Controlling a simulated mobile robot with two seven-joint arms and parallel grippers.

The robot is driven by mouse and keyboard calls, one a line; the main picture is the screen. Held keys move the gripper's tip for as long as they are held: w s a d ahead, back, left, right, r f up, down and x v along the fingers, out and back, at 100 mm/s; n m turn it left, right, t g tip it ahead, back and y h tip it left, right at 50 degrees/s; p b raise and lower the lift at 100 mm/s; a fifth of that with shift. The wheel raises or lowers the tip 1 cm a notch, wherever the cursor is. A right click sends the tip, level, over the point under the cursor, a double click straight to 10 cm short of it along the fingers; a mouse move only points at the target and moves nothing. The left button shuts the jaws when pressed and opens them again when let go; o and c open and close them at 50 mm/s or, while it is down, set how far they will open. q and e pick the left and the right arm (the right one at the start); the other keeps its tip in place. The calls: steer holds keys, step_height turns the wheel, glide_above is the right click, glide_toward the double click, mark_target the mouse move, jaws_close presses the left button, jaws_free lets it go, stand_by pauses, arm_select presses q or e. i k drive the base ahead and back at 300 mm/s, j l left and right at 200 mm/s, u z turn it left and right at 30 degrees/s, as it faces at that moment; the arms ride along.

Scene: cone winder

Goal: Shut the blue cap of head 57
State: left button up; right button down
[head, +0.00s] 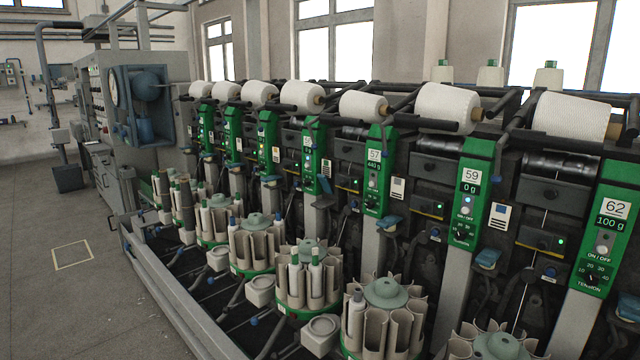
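A blue cap (393,221) sits just below and to the right of this panel, on a small fitting beside the grey column. It looks slightly tilted, but it is too small to tell surely whether it is open or shut. A white yarn cone (362,105) lies above the panel. Neither of my grippers is in view.
Head 59's panel (470,190) and blue cap (488,257) are to the right; head 62's panel (607,225) is farther right. Round bobbin magazines (385,292) stand in front of the heads. Clear floor (70,300) lies left of the machine's rail (165,290).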

mark_target(324, 182)
steer(key=i+j+u, duration=0.1)
steer(key=i+j, duration=0.2)
steer(key=j, duration=0.25)
steer(key=i+j+u, duration=0.15)
steer(key=i+j, duration=0.15)
steer(key=j, duration=0.2)
steer(key=i+j+u, duration=0.1)
steer(key=i+j, duration=0.25)
steer(key=j, duration=0.1)
